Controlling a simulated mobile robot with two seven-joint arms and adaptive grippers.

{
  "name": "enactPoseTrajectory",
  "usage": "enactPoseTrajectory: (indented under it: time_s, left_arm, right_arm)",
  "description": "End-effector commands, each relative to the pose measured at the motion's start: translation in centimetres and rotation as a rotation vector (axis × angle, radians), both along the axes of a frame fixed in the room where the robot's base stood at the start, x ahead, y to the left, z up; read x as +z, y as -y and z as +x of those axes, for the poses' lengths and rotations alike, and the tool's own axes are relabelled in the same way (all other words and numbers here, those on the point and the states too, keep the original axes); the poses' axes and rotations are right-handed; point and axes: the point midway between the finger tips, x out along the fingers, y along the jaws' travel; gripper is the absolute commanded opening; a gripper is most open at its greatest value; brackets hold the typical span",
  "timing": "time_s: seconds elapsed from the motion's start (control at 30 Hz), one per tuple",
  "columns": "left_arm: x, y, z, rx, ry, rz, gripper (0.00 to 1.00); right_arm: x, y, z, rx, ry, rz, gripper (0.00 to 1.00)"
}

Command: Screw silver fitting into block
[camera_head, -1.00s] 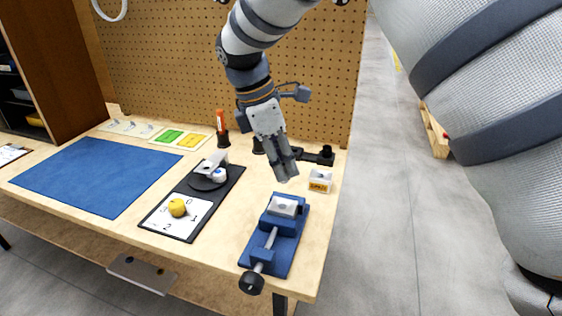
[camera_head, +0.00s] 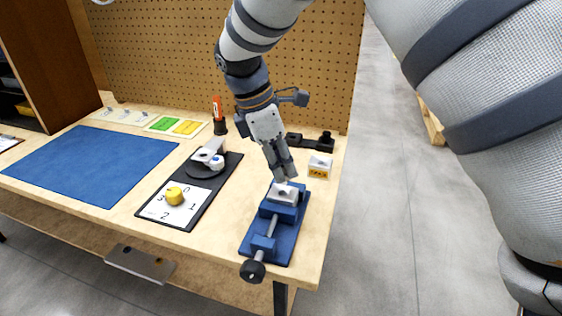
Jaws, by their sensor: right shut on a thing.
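A pale grey block (camera_head: 290,198) sits in the jaws of a blue vise (camera_head: 286,236) at the right front of the bench. A dark spot shows on the block's top. My right gripper (camera_head: 285,178) points down just above the block's back edge, and its fingertips overlap the block in the picture. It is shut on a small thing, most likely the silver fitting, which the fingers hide. I cannot tell whether that thing touches the block. My left gripper is out of view.
A black board (camera_head: 207,203) with a yellow knob (camera_head: 175,196) lies to the left, then a blue mat (camera_head: 88,165). An orange-handled tool (camera_head: 217,110) stands near the pegboard (camera_head: 200,60).

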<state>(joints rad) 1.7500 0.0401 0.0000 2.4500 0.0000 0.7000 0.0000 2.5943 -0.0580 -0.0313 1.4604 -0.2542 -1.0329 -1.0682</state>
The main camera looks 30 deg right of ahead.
Motion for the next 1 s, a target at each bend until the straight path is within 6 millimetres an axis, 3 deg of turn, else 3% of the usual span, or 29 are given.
enactPoseTrajectory:
  time_s: [1.0]
  left_arm:
    - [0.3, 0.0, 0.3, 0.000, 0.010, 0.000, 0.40]
  right_arm:
    - [-1.1, 0.0, 0.0, 0.000, 0.000, 0.000, 0.00]
